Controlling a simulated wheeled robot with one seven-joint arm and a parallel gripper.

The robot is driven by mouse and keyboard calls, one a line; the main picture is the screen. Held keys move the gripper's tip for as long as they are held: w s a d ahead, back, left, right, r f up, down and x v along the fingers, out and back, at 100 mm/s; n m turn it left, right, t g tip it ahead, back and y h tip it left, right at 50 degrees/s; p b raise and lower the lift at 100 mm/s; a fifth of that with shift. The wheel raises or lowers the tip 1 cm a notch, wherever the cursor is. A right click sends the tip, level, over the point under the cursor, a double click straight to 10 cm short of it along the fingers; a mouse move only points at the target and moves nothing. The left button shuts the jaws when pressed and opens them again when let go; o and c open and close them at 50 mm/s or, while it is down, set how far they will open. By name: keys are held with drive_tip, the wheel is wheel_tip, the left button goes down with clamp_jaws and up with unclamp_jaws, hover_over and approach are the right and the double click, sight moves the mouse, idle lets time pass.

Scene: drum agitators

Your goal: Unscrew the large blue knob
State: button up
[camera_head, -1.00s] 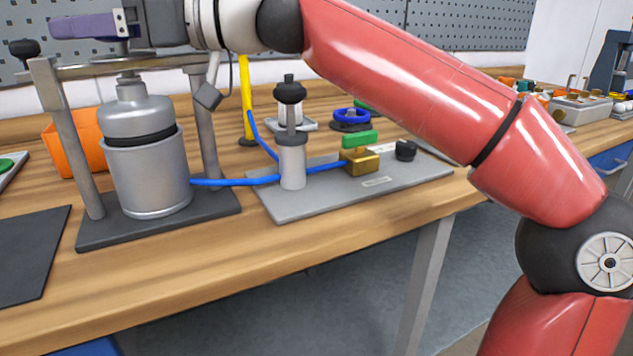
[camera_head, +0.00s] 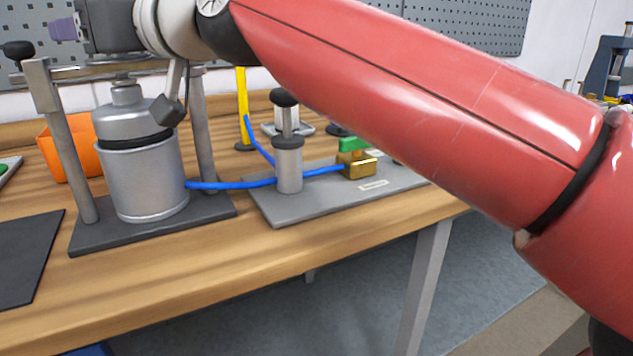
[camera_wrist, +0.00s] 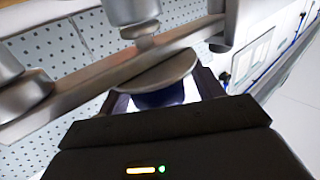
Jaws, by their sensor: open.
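The large blue knob (camera_head: 63,29) shows at the upper left of the head view as a purple-blue edge. It sits above the crossbar (camera_head: 85,70) of the metal frame over the silver vessel (camera_head: 140,178). My gripper's dark body covers most of it there. In the wrist view the knob (camera_wrist: 167,98) shows dark blue below a grey disc, in the space between the fingers of my gripper (camera_wrist: 160,90). The jaws are open, around or close to the knob. I cannot tell whether they touch it.
The frame's posts (camera_head: 70,140) stand on a dark base. A grey plate (camera_head: 300,207) with a small cylinder, blue hoses and a green-topped brass valve (camera_head: 357,163) lies to the right. An orange bin (camera_head: 62,155) is behind. My red arm blocks the right side of the bench.

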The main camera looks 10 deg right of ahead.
drive_tip(key=shift+w+d+m+t+h+b, duration=0.1)
drive_tip(key=shift+m+t+h+b, duration=0.15)
drive_tip(key=shift+m+t+h, duration=0.4)
drive_tip(key=shift+w+d+m+t+h+b, duration=0.1)
drive_tip(key=shift+m+t+h+b, duration=0.15)
drive_tip(key=shift+m+t+h, duration=0.35)
drive_tip(key=shift+f+h, duration=0.1)
drive_tip(key=shift+h, duration=0.15)
